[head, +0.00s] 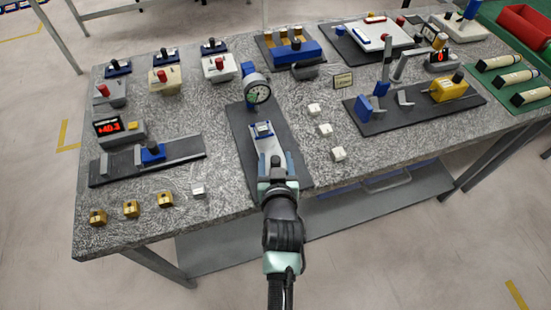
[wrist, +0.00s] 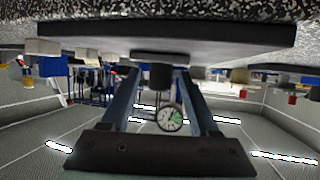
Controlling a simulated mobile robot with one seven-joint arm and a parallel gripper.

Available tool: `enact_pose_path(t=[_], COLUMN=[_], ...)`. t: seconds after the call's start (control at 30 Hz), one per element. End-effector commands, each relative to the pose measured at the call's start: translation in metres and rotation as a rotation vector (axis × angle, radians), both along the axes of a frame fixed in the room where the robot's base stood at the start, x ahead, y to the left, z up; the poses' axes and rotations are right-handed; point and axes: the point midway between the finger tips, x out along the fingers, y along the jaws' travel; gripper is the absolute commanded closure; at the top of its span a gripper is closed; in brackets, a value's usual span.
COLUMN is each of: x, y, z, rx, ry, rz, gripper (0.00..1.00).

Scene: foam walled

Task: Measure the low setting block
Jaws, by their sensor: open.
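A dial gauge (head: 257,94) with a white face stands on a dark base plate (head: 290,168). In front of it is a pale slide (head: 267,145) carrying a small blue and pale piece (head: 263,129) under the dial. My gripper (head: 277,165) is at the slide's near end, fingers apart on either side of a dark knob (head: 275,160). In the wrist view, upside down, my gripper (wrist: 154,76) shows the knob (wrist: 160,77) between the open fingers, with the dial (wrist: 169,117) behind. Several small pale blocks lie nearby; I cannot tell which is the low setting block.
Pale blocks (head: 325,130) lie right of the base plate, and another block (head: 198,190) lies left. Several brass blocks (head: 131,208) line the front left edge. A digital readout gauge (head: 118,128) stands left. A yellow device (head: 449,90) stands right.

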Motion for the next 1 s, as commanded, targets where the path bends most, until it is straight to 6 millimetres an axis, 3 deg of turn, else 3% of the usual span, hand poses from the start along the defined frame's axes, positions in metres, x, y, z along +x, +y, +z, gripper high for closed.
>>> enact_pose_path(t=[0.27,0.6,0.77,1.0], x=[0.001,0.001,0.005,0.036], y=[0.0,0.0,0.002,0.012], z=[0.0,0.0,-0.001,-0.001], rx=[0.0,0.0,0.0,0.001], ry=[0.0,0.0,-0.001,-0.002], rz=[0.0,0.0,0.001,0.002], gripper=[0.4,1.0,1.0,1.0])
